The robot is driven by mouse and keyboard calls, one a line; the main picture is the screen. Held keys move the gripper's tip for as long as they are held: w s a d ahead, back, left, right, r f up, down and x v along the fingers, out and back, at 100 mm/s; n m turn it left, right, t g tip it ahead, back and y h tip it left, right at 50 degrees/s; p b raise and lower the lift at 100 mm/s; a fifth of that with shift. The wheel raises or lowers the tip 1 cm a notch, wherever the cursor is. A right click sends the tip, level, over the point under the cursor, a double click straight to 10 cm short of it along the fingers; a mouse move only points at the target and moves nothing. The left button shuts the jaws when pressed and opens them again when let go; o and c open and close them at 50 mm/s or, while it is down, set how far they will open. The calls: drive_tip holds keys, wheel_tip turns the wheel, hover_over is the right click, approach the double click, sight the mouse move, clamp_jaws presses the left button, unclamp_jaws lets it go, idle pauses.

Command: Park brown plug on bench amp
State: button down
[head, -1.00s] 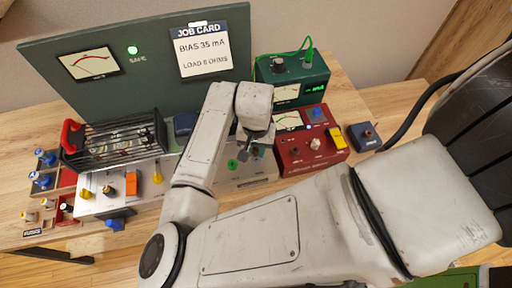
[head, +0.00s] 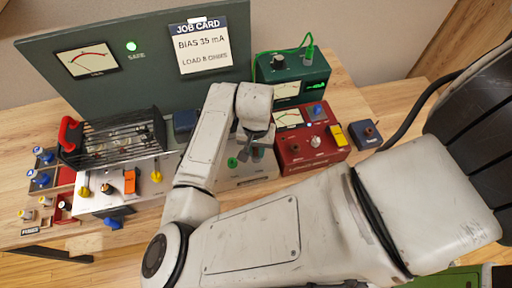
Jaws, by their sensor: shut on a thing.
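My gripper (head: 257,140) points down over the right part of a pale grey box (head: 250,172) with a green plug or knob (head: 232,162) on its top. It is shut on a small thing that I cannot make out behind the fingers. I cannot pick out a brown plug for certain in the head view. A silver amp chassis (head: 118,200) with a black cage of tubes (head: 115,137) stands to the left. It carries yellow plugs, a dark knob (head: 107,188) and an orange switch (head: 130,181).
A red meter box (head: 310,160), a green instrument (head: 300,72) with a green lead and a small blue box (head: 366,137) stand at the right. A tray (head: 65,178) of coloured plugs is at far left. A job card (head: 203,50) hangs on the back panel.

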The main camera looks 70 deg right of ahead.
drive_tip(key=shift+f+b, duration=0.35)
drive_tip(key=shift+f, duration=0.2)
drive_tip(key=c, duration=0.9)
unclamp_jaws()
wheel_tip(320, 180, up, 11)
drive_tip(key=shift+f+b, duration=0.1)
drive_tip(key=shift+b, duration=0.35)
